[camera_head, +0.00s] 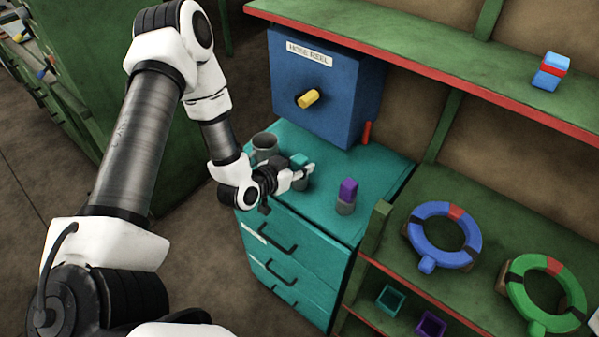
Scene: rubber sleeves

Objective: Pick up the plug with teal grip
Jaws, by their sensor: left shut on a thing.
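The plug with the teal grip (299,160) is at the left gripper, above the teal cabinet top, with its lower part partly hidden by the fingers. My left gripper (304,172) is shut on this plug. A plug with a purple grip (348,189) stands upright on a grey base on the same cabinet top, to the right of the gripper and apart from it. Whether the teal plug touches the surface below cannot be told. My right gripper is not in view.
A grey cup (265,146) stands at the cabinet's back left. A blue hose reel box (325,88) with a yellow knob is behind. Green shelves at right hold a blue ring (418,240) and a green ring (519,292). The teal cabinet top (372,170) is clear at right.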

